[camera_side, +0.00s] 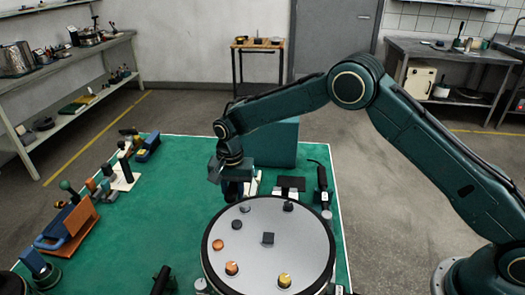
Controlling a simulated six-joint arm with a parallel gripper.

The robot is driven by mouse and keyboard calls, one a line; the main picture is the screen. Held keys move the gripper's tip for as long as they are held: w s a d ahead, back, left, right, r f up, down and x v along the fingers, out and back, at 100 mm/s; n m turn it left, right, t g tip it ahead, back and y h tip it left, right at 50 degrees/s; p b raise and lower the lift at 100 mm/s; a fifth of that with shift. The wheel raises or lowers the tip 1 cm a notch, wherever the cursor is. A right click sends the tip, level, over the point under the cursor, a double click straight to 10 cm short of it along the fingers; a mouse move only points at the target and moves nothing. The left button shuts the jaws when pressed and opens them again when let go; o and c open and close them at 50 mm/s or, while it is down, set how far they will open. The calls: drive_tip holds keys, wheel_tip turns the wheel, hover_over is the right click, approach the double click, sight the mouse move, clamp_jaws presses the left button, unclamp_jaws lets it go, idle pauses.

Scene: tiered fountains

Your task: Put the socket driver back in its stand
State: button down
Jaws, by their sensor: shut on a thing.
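My gripper (233,188) points down just behind the far left rim of a round grey turntable (290,240). It is shut on a small dark thing, which is mostly hidden by the fingers and hard to make out; I cannot tell whether it is the socket driver. I cannot clearly pick out the driver's stand. An upright black tool (321,178) stands right of the gripper. A white plate with upright pieces (122,178) is on the green mat at the left.
The turntable carries several small orange, yellow and dark pieces. A teal box (275,143) stands behind my gripper. A brown board (78,218) and a blue tray (52,234) are at the left of the green mat (170,205). The mat between them and my gripper is clear.

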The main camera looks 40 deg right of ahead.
drive_tip(key=shift+f, duration=0.65)
drive_tip(key=c, duration=1.1)
unclamp_jaws()
drive_tip(key=shift+o, duration=0.2)
wheel_tip(320, 180, up, 12)
drive_tip(key=shift+r, duration=0.9)
